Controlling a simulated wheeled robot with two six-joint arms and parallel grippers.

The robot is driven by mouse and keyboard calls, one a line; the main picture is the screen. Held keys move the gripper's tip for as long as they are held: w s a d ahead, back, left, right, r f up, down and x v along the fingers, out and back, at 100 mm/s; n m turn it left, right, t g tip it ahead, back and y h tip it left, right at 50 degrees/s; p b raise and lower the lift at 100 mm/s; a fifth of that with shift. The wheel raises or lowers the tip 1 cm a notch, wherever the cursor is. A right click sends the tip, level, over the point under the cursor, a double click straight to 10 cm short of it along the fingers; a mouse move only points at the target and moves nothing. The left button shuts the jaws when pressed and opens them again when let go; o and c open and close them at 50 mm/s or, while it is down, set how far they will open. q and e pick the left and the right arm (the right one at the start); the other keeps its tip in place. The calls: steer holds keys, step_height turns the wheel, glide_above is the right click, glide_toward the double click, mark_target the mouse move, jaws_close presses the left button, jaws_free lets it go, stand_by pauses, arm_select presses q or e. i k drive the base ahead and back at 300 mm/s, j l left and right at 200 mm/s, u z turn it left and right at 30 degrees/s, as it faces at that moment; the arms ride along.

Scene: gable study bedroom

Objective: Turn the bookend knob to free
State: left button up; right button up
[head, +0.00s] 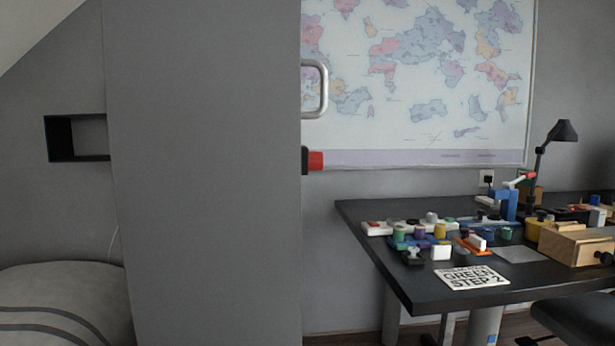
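I cannot identify a bookend for sure in the head view. On the dark desk (427,291) at the right, a small black block with a light knob-like top (412,257) sits near the front left edge. A wooden box (575,244) at the right has a dark round knob (606,258) on its front. A blue stand with a red-tipped lever (512,203) is at the back of the desk. How any knob is set is too small to tell. Neither of my grippers is in view.
A tall grey panel (205,170) fills the left centre, with a metal handle (322,90) and a red piece (315,160) at its right edge. The desk holds several coloured pieces, a printed card (471,277) and a lamp (561,132). A dark seat (575,318) stands in front.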

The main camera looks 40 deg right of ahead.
mark_target(315, 159)
steer(key=k+l+z, duration=0.2)
steer(key=l, duration=0.15)
steer(key=l+z, duration=0.2)
steer(key=l, duration=0.2)
steer(key=k+l+z, duration=0.2)
steer(key=l, duration=0.2)
